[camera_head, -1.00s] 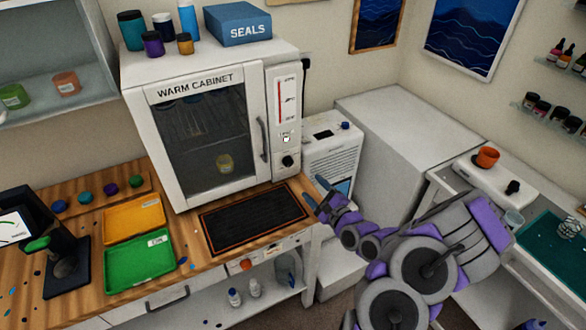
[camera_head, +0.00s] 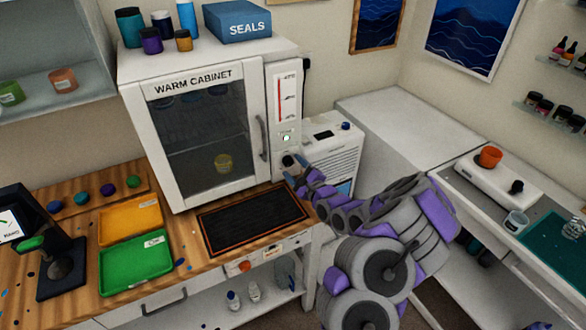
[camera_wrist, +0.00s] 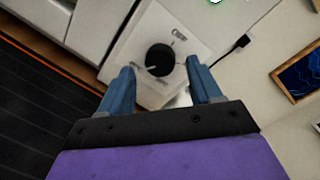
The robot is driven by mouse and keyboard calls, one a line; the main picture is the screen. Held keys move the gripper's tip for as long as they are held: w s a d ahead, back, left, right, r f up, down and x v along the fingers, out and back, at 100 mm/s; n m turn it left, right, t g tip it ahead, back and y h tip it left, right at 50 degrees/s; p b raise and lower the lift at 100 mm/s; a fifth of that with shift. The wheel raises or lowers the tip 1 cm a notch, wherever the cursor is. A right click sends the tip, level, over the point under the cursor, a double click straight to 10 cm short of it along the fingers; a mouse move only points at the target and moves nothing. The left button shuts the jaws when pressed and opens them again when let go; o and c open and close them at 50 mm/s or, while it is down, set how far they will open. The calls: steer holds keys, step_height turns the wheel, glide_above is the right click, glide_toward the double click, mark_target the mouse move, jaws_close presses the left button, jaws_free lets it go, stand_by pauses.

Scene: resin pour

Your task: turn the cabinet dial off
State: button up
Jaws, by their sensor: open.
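The white warm cabinet (camera_head: 137,130) stands on the wooden bench with its door closed. Its black dial (camera_head: 288,160) sits low on the right-hand control panel, and it also shows in the wrist view (camera_wrist: 160,58) with a pale pointer mark toward the lower left. A small green light (camera_head: 286,138) glows above the dial. My gripper (camera_head: 297,175) is just in front of the panel, by the dial. In the wrist view my gripper (camera_wrist: 162,88) is open, its two blue fingers apart on either side below the dial, with nothing between them.
A black mat (camera_head: 252,218) lies before the cabinet. Green (camera_head: 135,268) and orange (camera_head: 130,218) trays are to its left. A white unit (camera_head: 335,150) stands right of the cabinet. A black cable hangs beside the panel.

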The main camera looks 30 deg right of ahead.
steer(key=shift+w+a, duration=0.1)
steer(key=shift+w, duration=0.55)
steer(key=shift+c, duration=0.5)
steer(key=c, duration=0.9)
steer(key=shift+c, duration=0.2)
